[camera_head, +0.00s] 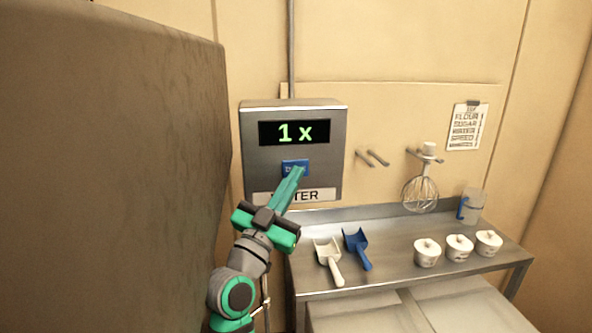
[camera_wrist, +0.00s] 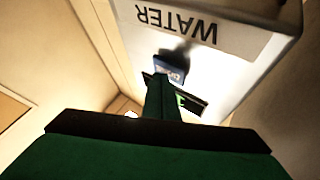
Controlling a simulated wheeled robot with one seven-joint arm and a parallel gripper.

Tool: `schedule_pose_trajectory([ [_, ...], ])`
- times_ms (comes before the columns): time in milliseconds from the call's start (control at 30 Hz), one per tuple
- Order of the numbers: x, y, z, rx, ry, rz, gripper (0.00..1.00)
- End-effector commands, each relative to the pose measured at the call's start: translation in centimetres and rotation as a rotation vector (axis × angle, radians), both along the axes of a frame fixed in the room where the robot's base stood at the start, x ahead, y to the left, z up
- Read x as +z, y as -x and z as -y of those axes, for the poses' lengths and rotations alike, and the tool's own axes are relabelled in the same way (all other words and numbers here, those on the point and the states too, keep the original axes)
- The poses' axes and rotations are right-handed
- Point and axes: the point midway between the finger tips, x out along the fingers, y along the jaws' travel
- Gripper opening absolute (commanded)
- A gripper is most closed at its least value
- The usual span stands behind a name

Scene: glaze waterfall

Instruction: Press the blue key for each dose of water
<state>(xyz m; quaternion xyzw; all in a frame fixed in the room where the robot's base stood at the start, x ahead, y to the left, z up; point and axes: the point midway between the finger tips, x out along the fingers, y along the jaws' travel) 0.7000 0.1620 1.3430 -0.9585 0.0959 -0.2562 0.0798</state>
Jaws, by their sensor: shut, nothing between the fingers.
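The grey water dispenser box (camera_head: 330,175) hangs on the wall in the head view. Its black display (camera_head: 294,132) reads "1 x" in green. The blue key (camera_head: 290,166) sits below the display, above a label that reads "WATER" in the wrist view (camera_wrist: 177,22). My gripper (camera_head: 299,172) is shut and empty, its fingertips in front of the key's lower right part. In the wrist view the blue key (camera_wrist: 172,67) shows just beyond the fingertips (camera_wrist: 158,78). I cannot tell whether they touch it.
A steel table (camera_head: 390,245) at the right holds a white scoop (camera_head: 328,256), a blue scoop (camera_head: 357,247), several white lidded pots (camera_head: 427,253) and a jug (camera_head: 473,207). A whisk (camera_head: 420,193) hangs above. A large brown surface (camera_head: 110,170) fills the left.

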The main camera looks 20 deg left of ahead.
Motion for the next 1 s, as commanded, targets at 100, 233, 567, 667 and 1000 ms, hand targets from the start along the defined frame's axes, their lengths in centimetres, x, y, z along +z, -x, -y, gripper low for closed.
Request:
schedule_pose_trajectory([
  [100, 0.0, 0.6, 0.1, 0.001, 0.0, 0.0, 0.0],
  [233, 0.0, 1.1, 0.3, 0.002, 0.001, 0.0, 0.0],
  [567, 0.0, 1.2, 0.4, 0.0, 0.0, 0.0, 0.0],
  [667, 0.0, 1.6, 0.6, 0.0, 0.0, 0.001, 0.0],
  [1000, 0.0, 4.3, 1.8, -0.002, 0.0, 0.001, 0.0],
])
